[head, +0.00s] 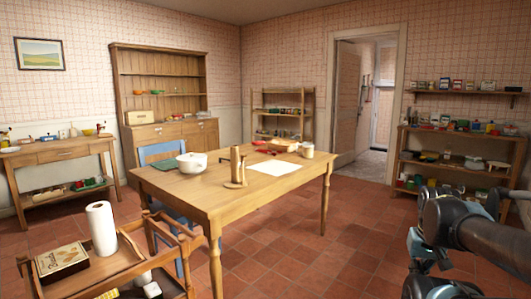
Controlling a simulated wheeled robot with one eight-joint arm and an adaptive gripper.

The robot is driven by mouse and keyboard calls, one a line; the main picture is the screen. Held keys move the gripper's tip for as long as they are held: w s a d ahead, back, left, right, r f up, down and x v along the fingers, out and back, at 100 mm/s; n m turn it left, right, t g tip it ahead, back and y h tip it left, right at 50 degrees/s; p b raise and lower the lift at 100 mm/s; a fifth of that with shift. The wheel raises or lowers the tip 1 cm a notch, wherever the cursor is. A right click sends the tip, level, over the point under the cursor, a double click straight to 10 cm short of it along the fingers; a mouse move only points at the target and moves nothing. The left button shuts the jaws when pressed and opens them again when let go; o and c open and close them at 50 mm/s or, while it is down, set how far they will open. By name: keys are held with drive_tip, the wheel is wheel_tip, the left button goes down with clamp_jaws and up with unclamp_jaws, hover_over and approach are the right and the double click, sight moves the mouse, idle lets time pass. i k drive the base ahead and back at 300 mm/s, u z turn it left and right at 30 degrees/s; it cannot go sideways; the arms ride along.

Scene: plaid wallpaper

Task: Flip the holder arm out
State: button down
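A wooden holder (236,167) stands upright on the wooden table (198,198), near its middle. It has a tall thick post, a slimmer upright piece close beside it, and a flat base. The slimmer piece looks like its arm and stands nearly parallel to the post, though the exact joint is too small to make out. My gripper (418,265) is at the lower right, well apart from the holder and the table. It is dark and partly cut off by the bottom edge, and its fingertips are not clear.
A white pot (193,163), a paper sheet (274,168) and a cup (308,150) share the table. A blue chair (160,152) stands behind it. A trolley (88,276) with a paper roll (101,229) is front left. Tiled floor right of the table is clear.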

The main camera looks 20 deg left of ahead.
sight(242, 155)
drive_tip(key=u, duration=0.1)
drive_tip(key=i, duration=0.9)
drive_tip(key=u, duration=0.8)
drive_tip(key=i, duration=0.4)
drive_tip(key=u, duration=0.25)
